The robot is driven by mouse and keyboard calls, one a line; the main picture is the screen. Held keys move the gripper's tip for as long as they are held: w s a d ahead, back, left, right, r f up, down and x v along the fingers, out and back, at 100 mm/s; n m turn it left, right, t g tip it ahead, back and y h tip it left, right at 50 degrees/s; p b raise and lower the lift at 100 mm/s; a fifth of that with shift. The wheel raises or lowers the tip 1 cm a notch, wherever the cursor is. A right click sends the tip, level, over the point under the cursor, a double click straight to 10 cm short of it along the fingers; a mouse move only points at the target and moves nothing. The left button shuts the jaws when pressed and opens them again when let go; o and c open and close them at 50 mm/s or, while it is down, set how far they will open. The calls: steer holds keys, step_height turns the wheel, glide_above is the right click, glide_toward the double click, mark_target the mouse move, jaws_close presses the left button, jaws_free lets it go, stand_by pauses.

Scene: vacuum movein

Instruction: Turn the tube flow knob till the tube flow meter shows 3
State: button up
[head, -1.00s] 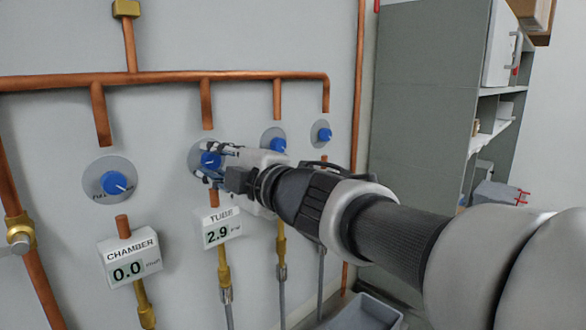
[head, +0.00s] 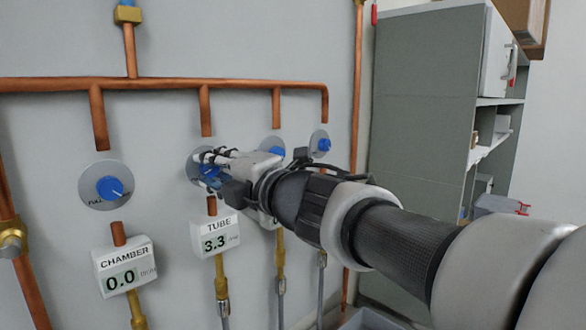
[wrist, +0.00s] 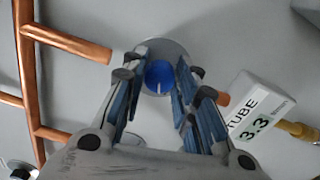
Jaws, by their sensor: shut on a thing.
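The tube flow knob is a blue knob (wrist: 159,76) on a round grey plate, seen between my fingers in the wrist view. In the head view my gripper (head: 205,165) is at this knob and hides most of it. My gripper also shows in the wrist view (wrist: 157,90), with one blue-padded finger on each side of the knob, shut on it. The tube flow meter (head: 215,234) is a white box below the knob and reads 3.3. The meter shows in the wrist view (wrist: 258,112) too, also reading 3.3.
The chamber knob (head: 109,188) is to the left, above the chamber meter (head: 124,268), which reads 0.0. Two more blue knobs (head: 323,145) are to the right, one partly behind my gripper. Copper pipes (head: 165,84) run above. A grey cabinet (head: 425,110) stands at right.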

steer(key=o, duration=1.1)
steer(key=shift+c, duration=0.2)
steer(key=v, duration=1.2)
